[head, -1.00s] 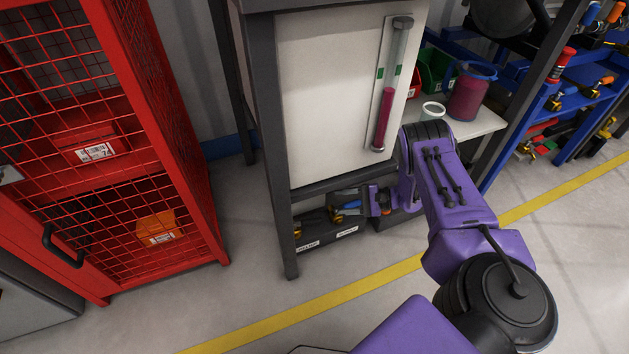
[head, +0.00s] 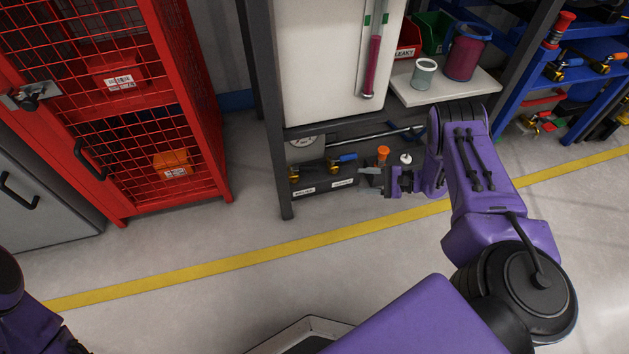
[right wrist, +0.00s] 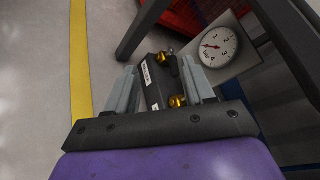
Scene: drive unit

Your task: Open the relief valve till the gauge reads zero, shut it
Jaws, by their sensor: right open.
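A round white gauge (head: 303,142) sits low in the drive unit frame, half hidden by the panel edge. In the right wrist view the gauge (right wrist: 217,46) faces me with a red needle towards its left side; the exact reading is too small to tell. A dark labelled block (head: 325,183) carries brass valves, one with a blue handle (head: 343,159). Which is the relief valve I cannot tell. The block also shows between my fingers in the right wrist view (right wrist: 154,92), with brass fittings. My right gripper (head: 372,181) is open and empty, at the block's right end.
An orange knob (head: 383,154) and a white knob (head: 405,159) stand close to my right gripper. A shelf (head: 445,93) with a jar and cup is above. A red mesh cage (head: 215,150) stands left. The floor in front is clear.

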